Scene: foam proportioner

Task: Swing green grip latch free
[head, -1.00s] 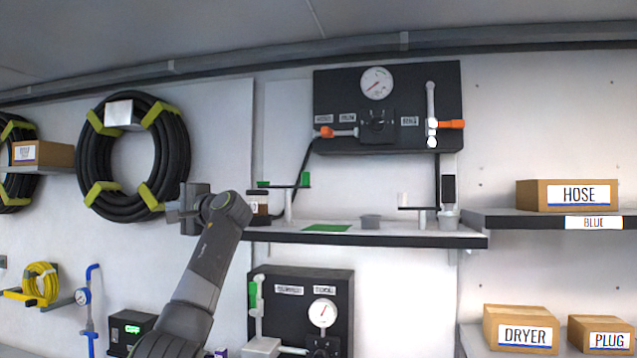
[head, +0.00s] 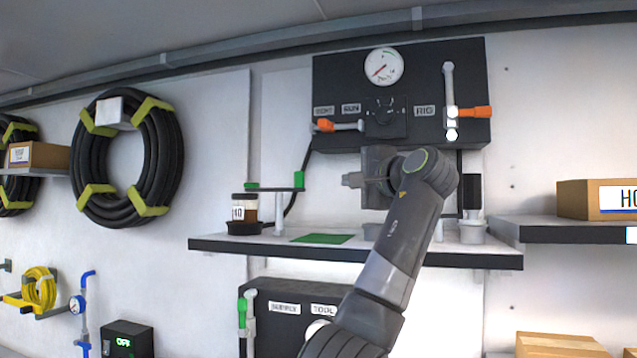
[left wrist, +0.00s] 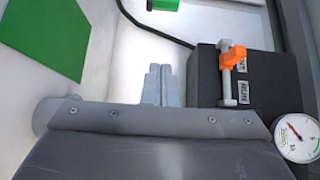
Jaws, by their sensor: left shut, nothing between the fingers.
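A green-ended grip bar (head: 275,187) stands on a thin grey post on the shelf, left of my gripper in the head view. A green piece also shows at the top edge of the left wrist view (left wrist: 163,4). A second green handle (head: 242,311) sits upright on the lower black panel. I cannot tell which of these is the latch. My left gripper (head: 352,180) is shut and empty, above the shelf and below the upper panel, apart from the green parts. Its fingers (left wrist: 160,86) lie together in the wrist view. My right gripper is not in view.
The upper black panel (head: 460,75) carries a gauge (head: 384,67) and orange handles (head: 475,112). The shelf (head: 220,244) holds a green mat (head: 322,239), a labelled jar (head: 244,212) and a cup (head: 472,232). My arm hides part of the lower panel (head: 300,291).

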